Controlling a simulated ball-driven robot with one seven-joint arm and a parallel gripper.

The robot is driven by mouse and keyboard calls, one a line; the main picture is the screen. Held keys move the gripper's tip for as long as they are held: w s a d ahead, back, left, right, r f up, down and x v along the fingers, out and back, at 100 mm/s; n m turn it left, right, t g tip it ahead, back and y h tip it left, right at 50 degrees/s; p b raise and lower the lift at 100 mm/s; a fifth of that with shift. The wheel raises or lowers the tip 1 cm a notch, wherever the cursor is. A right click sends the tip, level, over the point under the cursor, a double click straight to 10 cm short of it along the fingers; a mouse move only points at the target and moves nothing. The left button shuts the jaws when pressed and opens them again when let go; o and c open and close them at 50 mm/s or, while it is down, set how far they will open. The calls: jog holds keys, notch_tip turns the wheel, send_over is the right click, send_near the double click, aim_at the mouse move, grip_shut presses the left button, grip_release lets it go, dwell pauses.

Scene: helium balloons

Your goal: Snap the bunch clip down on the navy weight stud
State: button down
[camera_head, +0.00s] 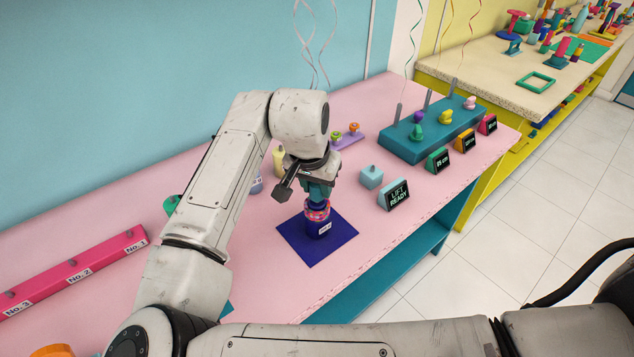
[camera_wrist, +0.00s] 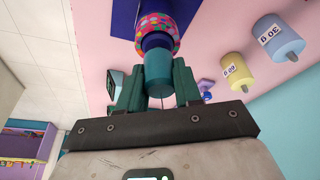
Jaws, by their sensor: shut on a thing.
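The navy weight (camera_head: 318,229) stands upright on a navy mat (camera_head: 337,246), with a white label on its front. A polka-dot pink ring (camera_head: 317,208) sits around its top; it shows in the wrist view (camera_wrist: 158,35). My gripper (camera_head: 319,190) points down right above the weight. Its teal fingers are shut on a teal cylinder (camera_wrist: 158,76), which looks like the bunch clip. The cylinder is in line with the navy part and ring. The stud is hidden, and I cannot tell whether the clip is seated on it. Ribbons (camera_head: 315,45) rise behind my arm.
To the right are a LIFT READY sign (camera_head: 396,195), a pale blue block (camera_head: 371,177) and a teal stand (camera_head: 435,132) with small clips. A pink numbered rail (camera_head: 75,270) lies left. Labelled weights (camera_wrist: 280,40) stand near the mat. The table's front edge is close.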

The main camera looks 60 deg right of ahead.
jog(key=shift+f+b, duration=0.3)
jog(key=shift+f, duration=0.35)
jog(key=c, duration=0.7)
grip_release()
jog(key=shift+r, duration=0.1)
jog(key=p+v, duration=0.6)
jog(key=v, duration=0.1)
jog(key=shift+a+r, duration=0.2)
jog(key=shift+r, duration=0.2)
